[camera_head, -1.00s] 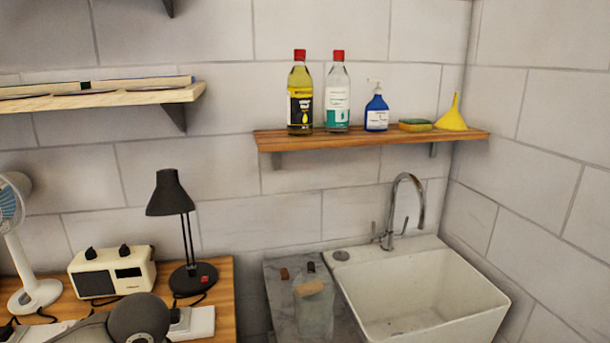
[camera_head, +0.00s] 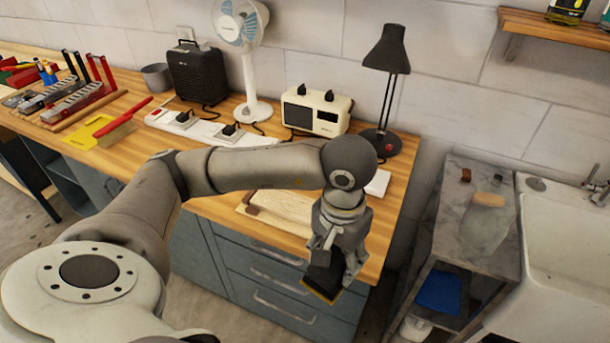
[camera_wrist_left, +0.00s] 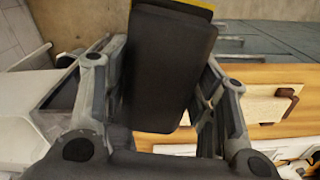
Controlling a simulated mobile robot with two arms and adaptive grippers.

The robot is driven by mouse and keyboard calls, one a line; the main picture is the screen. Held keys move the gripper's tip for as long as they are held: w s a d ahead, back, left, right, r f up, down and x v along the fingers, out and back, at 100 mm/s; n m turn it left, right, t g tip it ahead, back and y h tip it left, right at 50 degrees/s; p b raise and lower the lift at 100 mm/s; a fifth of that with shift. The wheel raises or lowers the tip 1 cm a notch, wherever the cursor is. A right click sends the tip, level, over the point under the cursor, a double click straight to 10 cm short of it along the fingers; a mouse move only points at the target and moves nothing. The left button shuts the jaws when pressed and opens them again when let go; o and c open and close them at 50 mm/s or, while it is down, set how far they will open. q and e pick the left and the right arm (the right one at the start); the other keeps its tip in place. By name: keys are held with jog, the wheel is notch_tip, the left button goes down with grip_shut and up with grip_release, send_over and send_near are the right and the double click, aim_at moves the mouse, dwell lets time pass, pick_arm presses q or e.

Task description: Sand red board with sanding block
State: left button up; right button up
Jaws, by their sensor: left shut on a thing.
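My left gripper (camera_head: 337,262) is shut on a black block with a yellow lower edge, which looks like the sanding block (camera_head: 322,281). It holds the block in front of the drawers, near the right end of the bench's front edge. In the left wrist view the black block (camera_wrist_left: 170,65) sits between the two fingers. A pale wooden board (camera_head: 287,205) lies on the bench behind the gripper, partly hidden by my arm; it also shows in the wrist view (camera_wrist_left: 250,108). I see no plainly red board. My right gripper is out of view.
The wooden bench (camera_head: 395,215) carries a lamp (camera_head: 385,80), a cream radio (camera_head: 315,111), a fan (camera_head: 245,60) and a power strip (camera_head: 205,127). Several tools lie at the left. A gap separates the bench from the grey stand (camera_head: 455,215) beside the sink (camera_head: 565,240).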

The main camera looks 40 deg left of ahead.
aim_at(297, 210)
pick_arm(q)
jog(key=w+a+f+n, duration=0.2)
jog(key=w+a+n, duration=1.25)
jog(key=n, duration=0.65)
jog(key=shift+w+d+f+b, duration=0.1)
jog(key=shift+d+f+b, duration=0.1)
jog(key=shift+f+b, duration=0.55)
jog(key=shift+w+d+f+b, duration=0.15)
jog(key=shift+f+b, duration=0.1)
jog(key=shift+f, duration=0.9)
jog(key=shift+s+d+f+b, duration=0.1)
jog(key=shift+d+f+b, duration=0.1)
jog(key=shift+f+b, duration=0.55)
jog(key=shift+f, duration=0.15)
jog(key=shift+f, duration=0.4)
